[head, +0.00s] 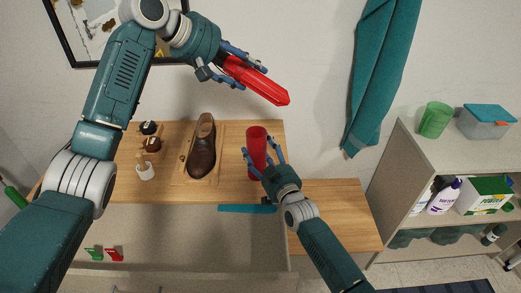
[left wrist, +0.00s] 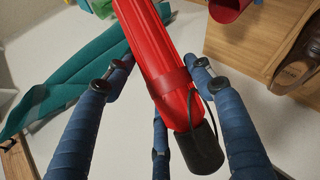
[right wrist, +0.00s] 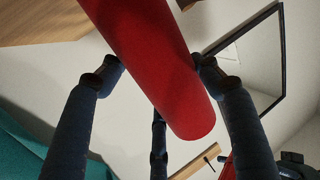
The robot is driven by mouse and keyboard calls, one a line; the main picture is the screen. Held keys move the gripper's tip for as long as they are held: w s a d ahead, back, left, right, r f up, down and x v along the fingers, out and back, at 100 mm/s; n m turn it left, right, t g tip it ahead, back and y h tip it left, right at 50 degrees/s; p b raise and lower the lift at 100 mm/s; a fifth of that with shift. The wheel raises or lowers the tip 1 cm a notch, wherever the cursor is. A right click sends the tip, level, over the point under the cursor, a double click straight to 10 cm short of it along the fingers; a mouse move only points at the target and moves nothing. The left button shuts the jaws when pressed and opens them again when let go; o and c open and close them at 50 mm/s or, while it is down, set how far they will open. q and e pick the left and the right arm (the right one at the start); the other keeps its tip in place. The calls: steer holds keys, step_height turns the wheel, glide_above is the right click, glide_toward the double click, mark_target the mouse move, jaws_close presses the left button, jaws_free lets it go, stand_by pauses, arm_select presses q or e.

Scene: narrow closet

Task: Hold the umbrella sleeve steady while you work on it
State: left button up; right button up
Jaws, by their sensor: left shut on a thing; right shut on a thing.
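A folded red umbrella (head: 266,84) is in my left gripper (head: 236,66), raised in front of the wall. Its tip points down and to the right in the head view. The left wrist view shows its black handle (left wrist: 196,150) and the red umbrella body (left wrist: 155,45) between the fingers. The red umbrella sleeve (head: 256,142) is a tube standing roughly upright at the wooden top's right end, below the umbrella and apart from it. My right gripper (head: 264,158) is shut around the sleeve, which fills the right wrist view (right wrist: 150,65). The sleeve's base is partly hidden.
A brown shoe (head: 202,150) and small bottles and brushes (head: 148,150) stand on the wooden top (head: 225,185) to the left. A teal cloth (head: 378,75) hangs on the wall. A shelf unit (head: 410,165) at right holds a green cup (head: 435,119) and a lidded box (head: 485,122).

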arm_select(q)
steer(key=shift+f, duration=0.2)
steer(key=o, duration=1.6)
steer(key=shift+o, duration=0.2)
steer(key=shift+f, duration=0.1)
steer(key=v, duration=1.2)
steer(key=shift+s, duration=0.1)
